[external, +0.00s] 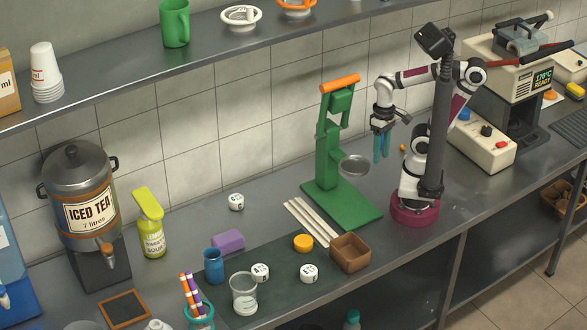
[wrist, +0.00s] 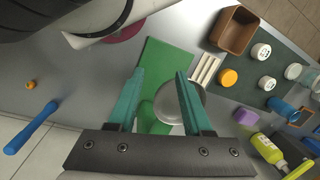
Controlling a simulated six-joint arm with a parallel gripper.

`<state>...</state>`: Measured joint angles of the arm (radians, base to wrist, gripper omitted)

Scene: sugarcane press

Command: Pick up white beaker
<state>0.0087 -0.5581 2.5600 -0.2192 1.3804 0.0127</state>
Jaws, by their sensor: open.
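A pale, see-through beaker (external: 244,294) with a whitish rim stands upright on the dark mat at the front of the counter; it is the likeliest match for the white beaker. A small clear vessel (wrist: 292,71) at the right edge of the wrist view may be the same one. My gripper (external: 382,148) hangs fingers down beside the green press (external: 330,140), far to the right of the beaker. In the wrist view my gripper (wrist: 159,76) has its teal fingers apart, with the press's green base and round metal dish (wrist: 190,105) below. Nothing is held.
White-lidded jars (external: 309,273), a brown box (external: 350,252), an orange lid (external: 303,242) and a blue cup (external: 214,266) surround the beaker. A pen holder (external: 199,316) stands at its left. White sticks (external: 312,221) lie by the press. A shelf (external: 120,85) overhangs the back.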

